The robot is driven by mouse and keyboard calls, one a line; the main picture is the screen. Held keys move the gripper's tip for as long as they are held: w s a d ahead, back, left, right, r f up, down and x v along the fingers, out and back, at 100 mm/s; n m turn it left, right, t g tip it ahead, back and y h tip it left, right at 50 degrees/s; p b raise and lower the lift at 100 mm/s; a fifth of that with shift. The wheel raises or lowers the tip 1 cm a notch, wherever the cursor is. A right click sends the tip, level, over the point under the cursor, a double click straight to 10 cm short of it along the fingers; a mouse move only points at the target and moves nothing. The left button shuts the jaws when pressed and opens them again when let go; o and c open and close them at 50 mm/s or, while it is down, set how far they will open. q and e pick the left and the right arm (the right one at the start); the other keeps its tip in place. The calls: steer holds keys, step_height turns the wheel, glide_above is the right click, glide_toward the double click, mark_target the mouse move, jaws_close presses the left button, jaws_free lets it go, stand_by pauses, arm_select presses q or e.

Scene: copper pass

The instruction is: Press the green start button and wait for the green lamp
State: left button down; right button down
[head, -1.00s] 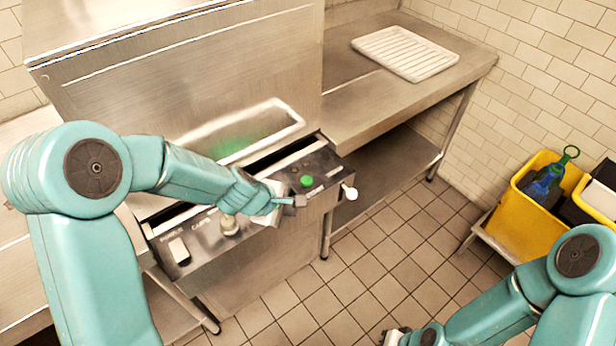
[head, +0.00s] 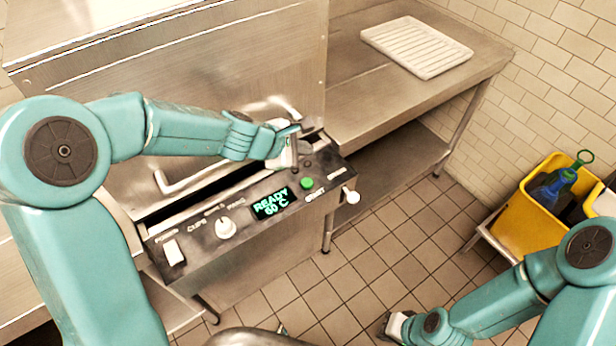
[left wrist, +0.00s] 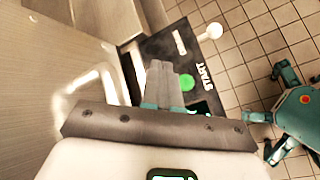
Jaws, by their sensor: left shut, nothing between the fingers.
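The green start button (head: 307,183) sits on the dark control panel (head: 150,238), with its START label beside it. The button also shows in the left wrist view (left wrist: 187,82), just right of the fingertips. My left gripper (head: 312,126) is shut and empty, behind the button in the head view and apart from it. Its closed fingers show in the left wrist view (left wrist: 160,70). The display (head: 273,204) reads READY 60 C in green. A small dark round spot (head: 308,164) lies behind the button; I cannot tell whether it is a lamp. My right gripper (head: 396,326) is low, its jaws unclear.
The panel also has a white switch (head: 173,253), a round knob (head: 226,228) and a white-knobbed lever (head: 351,196) at its right end. The steel machine hood (head: 200,80) stands behind. A ribbed white tray (head: 416,47) lies on the counter; a yellow bucket (head: 535,205) stands right.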

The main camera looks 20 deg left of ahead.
mark_target(305, 184)
arm_select(q)
step_height(305, 184, down, 9)
steer(key=b, duration=0.8)
steer(key=shift+w+d+f+b, duration=0.1)
steer(key=shift+w+f+b, duration=0.05)
steer(key=shift+b, duration=0.25)
stand_by(0.5)
